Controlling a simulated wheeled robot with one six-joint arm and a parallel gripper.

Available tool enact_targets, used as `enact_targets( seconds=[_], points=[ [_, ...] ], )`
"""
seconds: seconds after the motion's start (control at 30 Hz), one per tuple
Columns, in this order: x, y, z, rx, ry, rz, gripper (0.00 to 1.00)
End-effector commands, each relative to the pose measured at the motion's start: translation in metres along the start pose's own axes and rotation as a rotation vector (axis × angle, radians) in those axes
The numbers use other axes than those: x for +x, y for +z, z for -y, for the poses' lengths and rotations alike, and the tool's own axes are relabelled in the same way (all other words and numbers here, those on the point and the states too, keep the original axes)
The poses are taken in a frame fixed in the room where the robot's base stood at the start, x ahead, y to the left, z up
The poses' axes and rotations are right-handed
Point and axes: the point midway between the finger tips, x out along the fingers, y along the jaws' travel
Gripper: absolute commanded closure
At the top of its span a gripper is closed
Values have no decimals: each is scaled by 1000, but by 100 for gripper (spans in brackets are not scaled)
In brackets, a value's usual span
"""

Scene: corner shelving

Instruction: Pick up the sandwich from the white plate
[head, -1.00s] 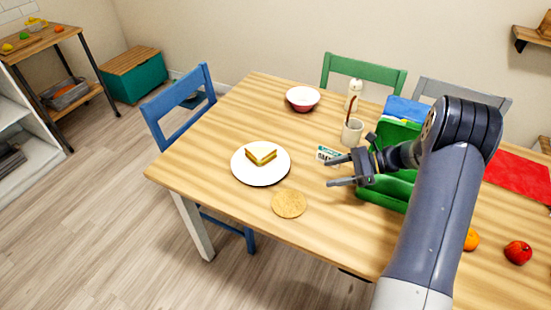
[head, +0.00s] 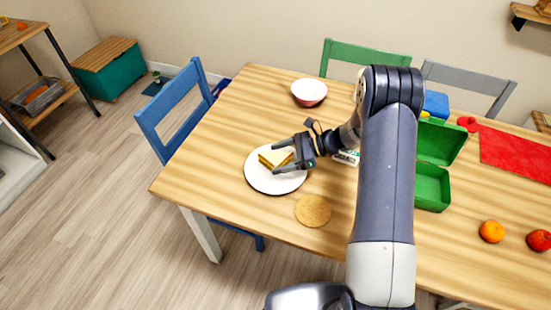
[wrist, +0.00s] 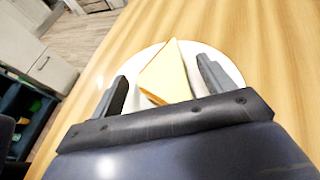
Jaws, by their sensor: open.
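The sandwich (head: 274,158) is a pale bread wedge with a brown side, lying on the white plate (head: 262,182) near the table's left side. My gripper (head: 286,155) is open at the plate's right part, with its fingers pointing left at the sandwich. In the wrist view the sandwich (wrist: 166,74) shows between the two fingers of my gripper (wrist: 162,85), with its narrow end away from me. The plate (wrist: 222,62) lies beneath and behind it. The sandwich's near end is partly hidden by the gripper body. I cannot tell whether the fingers touch it.
A round tan coaster (head: 313,211) lies right of the plate, near the front edge. A red-and-white bowl (head: 309,92) stands behind. An open green lunchbox (head: 432,187) is right of my arm. A small carton (head: 346,157) is partly hidden behind my gripper. A blue chair (head: 172,115) stands at the left edge.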

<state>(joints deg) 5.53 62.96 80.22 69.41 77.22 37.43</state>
Motion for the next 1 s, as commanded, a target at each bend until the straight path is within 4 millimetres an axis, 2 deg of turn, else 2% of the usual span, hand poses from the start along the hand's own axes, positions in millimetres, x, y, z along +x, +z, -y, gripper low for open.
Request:
enact_targets(
  seconds=[0.2,0.57,0.87,1.0],
  points=[
    [0,0,0,-1,-1,0,25],
    [0,0,0,-1,0,0,54],
    [0,1,0,-1,-1,0,54],
    [-4,10,1,-3,-1,0,54]
  ],
)
